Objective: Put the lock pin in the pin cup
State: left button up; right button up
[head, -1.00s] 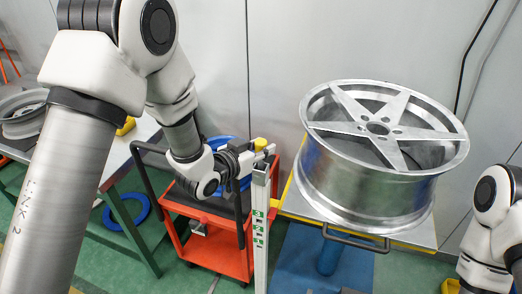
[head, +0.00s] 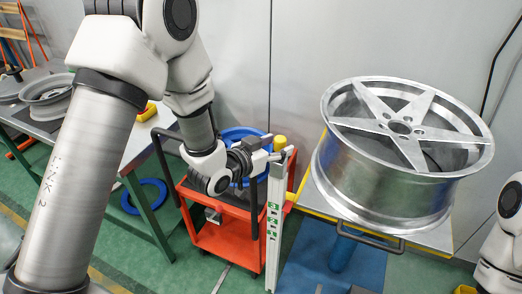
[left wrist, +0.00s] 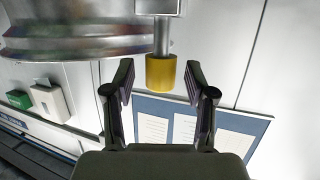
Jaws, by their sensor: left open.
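A yellow-ended pin (left wrist: 161,73), which looks like the lock pin, sticks out of a grey metal block in the left wrist view. In the head view its yellow end (head: 280,143) shows beside the top of the grey post. My left gripper (left wrist: 158,90) is open and empty, its fingers on either side of the yellow end in that picture. I cannot tell the exact gap in depth. In the head view the left gripper (head: 273,149) is close to the yellow end. I cannot make out the pin cup. My right gripper is out of the picture.
A silver wheel (head: 350,178) lies on a stand right of the post (head: 275,215). A red cart (head: 222,245) with a blue tub (head: 240,134) is below my left arm. A bench (head: 126,153) with wheels is at left. A blue ring (head: 144,196) lies on the floor.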

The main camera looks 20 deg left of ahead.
pick_arm(q)
jog(key=p+v, duration=1)
jog(key=s+f+n+g+y, duration=0.15)
jog(key=s+f+g, duration=0.4)
jog(key=f, duration=0.65)
jog(key=s+a+f+n+g+y, duration=0.1)
jog(key=s+f+g, duration=0.3)
jog(key=s, duration=0.5)
jog(key=s+a+f+n+g+y, duration=0.2)
jog(key=s+f+g, duration=0.2)
jog(key=s+f, duration=0.3)
jog(key=s, duration=0.3)
jog(key=shift+a, duration=0.35)
jog(key=shift+f+g+y, duration=0.1)
jog(key=shift+g+y, duration=0.15)
